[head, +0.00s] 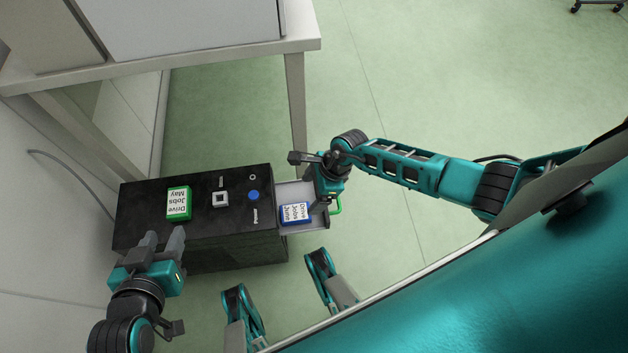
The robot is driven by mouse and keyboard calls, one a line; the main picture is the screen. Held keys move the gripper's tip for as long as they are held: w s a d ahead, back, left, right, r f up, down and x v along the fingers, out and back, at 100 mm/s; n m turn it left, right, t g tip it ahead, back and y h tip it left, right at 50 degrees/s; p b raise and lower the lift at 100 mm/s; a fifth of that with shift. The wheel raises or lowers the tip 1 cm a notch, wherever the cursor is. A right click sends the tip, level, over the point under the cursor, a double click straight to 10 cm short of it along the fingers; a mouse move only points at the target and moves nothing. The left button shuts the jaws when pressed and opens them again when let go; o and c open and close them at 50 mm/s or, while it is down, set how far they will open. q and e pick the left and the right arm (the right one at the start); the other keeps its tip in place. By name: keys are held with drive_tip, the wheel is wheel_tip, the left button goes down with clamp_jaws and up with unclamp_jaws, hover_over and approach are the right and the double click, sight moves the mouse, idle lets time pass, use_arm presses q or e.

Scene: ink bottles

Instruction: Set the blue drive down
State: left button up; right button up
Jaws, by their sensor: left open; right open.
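The blue drive (295,213), with a white label reading "Drive Jobs June", lies label up in the open grey drawer (294,190) at the right side of the black unit (140,232). My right gripper (317,206) is open at the drawer's right end, just right of the blue drive; its fingers are partly hidden by its own body, and I cannot tell whether they touch the drive. A green drive (179,203) labelled "Drive Jobs May" lies on the unit's top. My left gripper (163,240) is open and empty, near the unit's front edge below the green drive.
The unit's top carries a blue button (253,195) marked "Power" and a square white-framed part (220,199). A pale table (180,58) stands behind. The green floor at right is mostly clear.

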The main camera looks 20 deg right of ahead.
drive_tip(key=a+r+m+t+y, duration=0.3)
drive_tip(key=a+r+m+y, duration=0.3)
drive_tip(key=a+r+m, duration=0.3)
wheel_tip(320, 180, up, 8)
drive_tip(key=w+a+m+t, duration=0.2)
drive_tip(key=m+t, duration=0.5)
drive_tip(key=m, duration=0.5)
drive_tip(key=s+d+m+h, duration=0.3)
drive_tip(key=s+d+m, duration=0.1)
drive_tip(key=m, duration=0.9)
drive_tip(key=s+d+m+h, duration=0.3)
drive_tip(key=d+m, duration=0.3)
drive_tip(key=m, duration=0.8)
drive_tip(key=shift+s+r+h, duration=0.35)
drive_tip(key=shift+r+h, duration=0.05)
drive_tip(key=shift+h, duration=0.3)
